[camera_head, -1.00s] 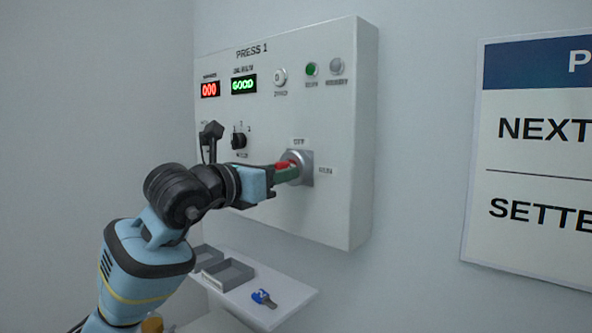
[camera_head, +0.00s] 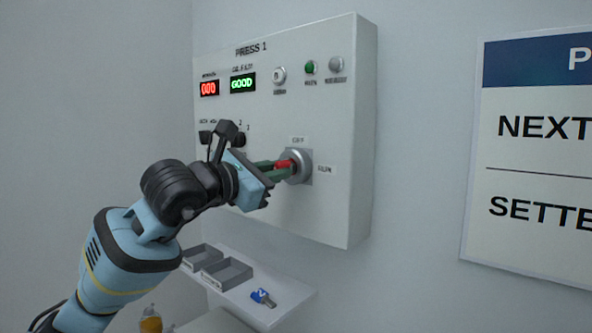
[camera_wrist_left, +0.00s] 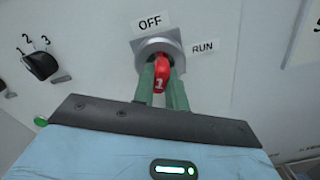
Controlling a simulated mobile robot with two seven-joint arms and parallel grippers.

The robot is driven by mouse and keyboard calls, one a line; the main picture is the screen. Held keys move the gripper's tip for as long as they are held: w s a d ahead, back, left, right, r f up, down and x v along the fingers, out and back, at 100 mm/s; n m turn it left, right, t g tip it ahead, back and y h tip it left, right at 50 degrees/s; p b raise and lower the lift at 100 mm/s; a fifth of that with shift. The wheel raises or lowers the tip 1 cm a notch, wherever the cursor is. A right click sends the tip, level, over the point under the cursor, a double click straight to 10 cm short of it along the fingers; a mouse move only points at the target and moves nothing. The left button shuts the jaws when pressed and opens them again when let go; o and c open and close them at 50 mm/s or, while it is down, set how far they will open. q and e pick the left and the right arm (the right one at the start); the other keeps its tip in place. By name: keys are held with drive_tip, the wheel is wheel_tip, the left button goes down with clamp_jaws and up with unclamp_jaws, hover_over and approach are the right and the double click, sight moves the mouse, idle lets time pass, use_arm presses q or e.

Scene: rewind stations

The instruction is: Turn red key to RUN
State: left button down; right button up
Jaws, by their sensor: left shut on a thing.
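The red key (camera_head: 284,165) sits in the round metal key switch (camera_head: 301,166) on the PRESS 1 panel. In the left wrist view the red key (camera_wrist_left: 161,75), marked 1, is between the two green fingers, below the switch collar (camera_wrist_left: 157,47). The OFF label (camera_wrist_left: 150,22) is above the switch and the RUN label (camera_wrist_left: 205,46) is to its right. My left gripper (camera_head: 279,170) is shut on the red key, and its wrist is tilted. The key's tip inside the switch is hidden. My right gripper is not in view.
A black selector knob (camera_wrist_left: 40,64) is left of the switch. A blue key (camera_head: 263,298) and grey trays (camera_head: 227,272) rest on the white shelf (camera_head: 290,296) below the panel. A white sign (camera_head: 535,160) hangs on the wall at right.

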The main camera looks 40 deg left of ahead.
use_arm(q)
drive_tip(key=shift+m, duration=0.5)
